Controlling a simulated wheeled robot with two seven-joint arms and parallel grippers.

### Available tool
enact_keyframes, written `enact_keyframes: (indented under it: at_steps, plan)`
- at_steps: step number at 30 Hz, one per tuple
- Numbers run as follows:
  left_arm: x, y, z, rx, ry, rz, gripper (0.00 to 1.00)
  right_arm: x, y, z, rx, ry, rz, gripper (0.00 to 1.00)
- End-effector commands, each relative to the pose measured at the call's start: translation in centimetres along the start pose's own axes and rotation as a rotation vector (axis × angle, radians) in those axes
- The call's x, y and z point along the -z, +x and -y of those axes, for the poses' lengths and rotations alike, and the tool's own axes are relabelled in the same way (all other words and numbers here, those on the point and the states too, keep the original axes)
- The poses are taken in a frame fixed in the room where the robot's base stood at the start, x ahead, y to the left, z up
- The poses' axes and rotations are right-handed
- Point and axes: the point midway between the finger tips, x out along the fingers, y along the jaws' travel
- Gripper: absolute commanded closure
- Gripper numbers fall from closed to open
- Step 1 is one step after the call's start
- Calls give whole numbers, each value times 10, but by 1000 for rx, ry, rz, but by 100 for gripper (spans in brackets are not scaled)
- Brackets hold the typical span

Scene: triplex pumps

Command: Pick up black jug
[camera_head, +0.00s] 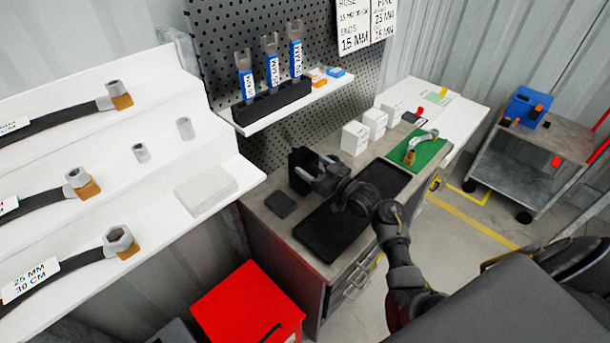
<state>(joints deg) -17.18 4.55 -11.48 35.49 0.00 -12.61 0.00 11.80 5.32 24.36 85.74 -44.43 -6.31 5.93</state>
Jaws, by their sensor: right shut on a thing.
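The black jug (299,170) is a dark, open-topped box-like vessel at the left back of the grey workbench. It looks upright. My right gripper (318,177) reaches it from the right and is shut on its right side. The gripper hides part of the jug, and I cannot tell whether the jug touches the bench. My left gripper is not in view.
Black trays (338,226) lie on the bench under my right arm. White boxes (355,138) stand behind, beside a green mat (418,148) with a hose fitting. A small dark pad (281,204) lies in front. A red box (247,305) stands below left.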

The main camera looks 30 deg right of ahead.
Motion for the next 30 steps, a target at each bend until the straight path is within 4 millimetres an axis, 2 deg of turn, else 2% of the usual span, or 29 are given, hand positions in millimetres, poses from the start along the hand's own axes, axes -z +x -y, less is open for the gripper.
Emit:
enact_keyframes:
  at_steps: [1, 6, 8, 20, 30]
  plan:
    - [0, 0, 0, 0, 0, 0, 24, 0, 0, 0, 0, 0, 0, 53]
    - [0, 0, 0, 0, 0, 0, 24, 0, 0, 0, 0, 1, 0, 75]
    - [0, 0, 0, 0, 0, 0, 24, 1, 0, 0, 0, 0, -2, 81]
    - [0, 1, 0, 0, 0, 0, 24, 3, 0, 0, 0, -2, -2, 81]
    - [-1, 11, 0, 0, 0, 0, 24, 24, 0, 0, 0, -3, -5, 81]
